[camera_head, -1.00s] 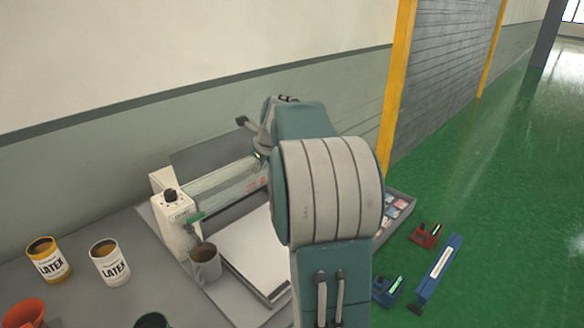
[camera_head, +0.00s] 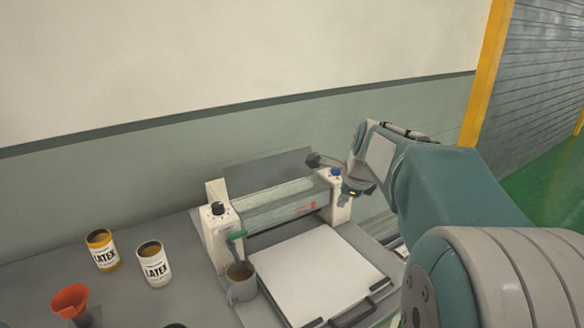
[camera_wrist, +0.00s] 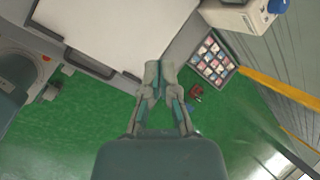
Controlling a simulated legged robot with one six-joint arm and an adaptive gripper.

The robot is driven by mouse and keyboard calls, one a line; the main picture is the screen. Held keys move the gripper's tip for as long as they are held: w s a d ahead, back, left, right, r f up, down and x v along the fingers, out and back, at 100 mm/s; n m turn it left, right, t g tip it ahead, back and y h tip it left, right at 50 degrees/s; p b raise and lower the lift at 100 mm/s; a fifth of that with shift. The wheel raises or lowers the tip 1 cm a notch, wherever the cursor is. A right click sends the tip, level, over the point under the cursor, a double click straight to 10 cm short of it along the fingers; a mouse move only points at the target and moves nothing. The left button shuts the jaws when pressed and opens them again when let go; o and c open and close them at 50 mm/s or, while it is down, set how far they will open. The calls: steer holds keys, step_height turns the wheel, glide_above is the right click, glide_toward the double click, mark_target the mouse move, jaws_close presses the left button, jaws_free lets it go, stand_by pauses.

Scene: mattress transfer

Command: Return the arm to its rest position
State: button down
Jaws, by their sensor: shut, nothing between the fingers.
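My arm (camera_head: 447,190) reaches in from the lower right of the head view, bent, with its wrist beside the right end of the bench machine (camera_head: 278,207). My gripper (camera_wrist: 159,78) shows in the wrist view, its two fingers together and nothing between them. It hangs over the front edge of a white slab (camera_wrist: 118,32), with green floor below; I cannot tell the height. In the head view the fingers are hard to make out. The white slab (camera_head: 315,272) lies flat in front of the machine.
A grey mug (camera_head: 241,284), two latex cans (camera_head: 103,251) (camera_head: 154,266) and an orange funnel (camera_head: 70,300) stand on the grey bench (camera_head: 180,272). The wall (camera_head: 150,150) is close behind. A tray of small coloured items (camera_wrist: 213,58) lies to the right. Green floor (camera_wrist: 70,140) is partly clear.

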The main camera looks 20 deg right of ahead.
steer(key=s+a+n, duration=1.1)
steer(key=a+n, duration=0.2)
steer(key=s+a+f+n, duration=0.4)
steer(key=s+a+n, duration=0.2)
steer(key=s+n, duration=0.4)
steer(key=shift+s+f+n, duration=0.15)
steer(key=shift+s+n, duration=0.1)
steer(key=shift+n, duration=0.85)
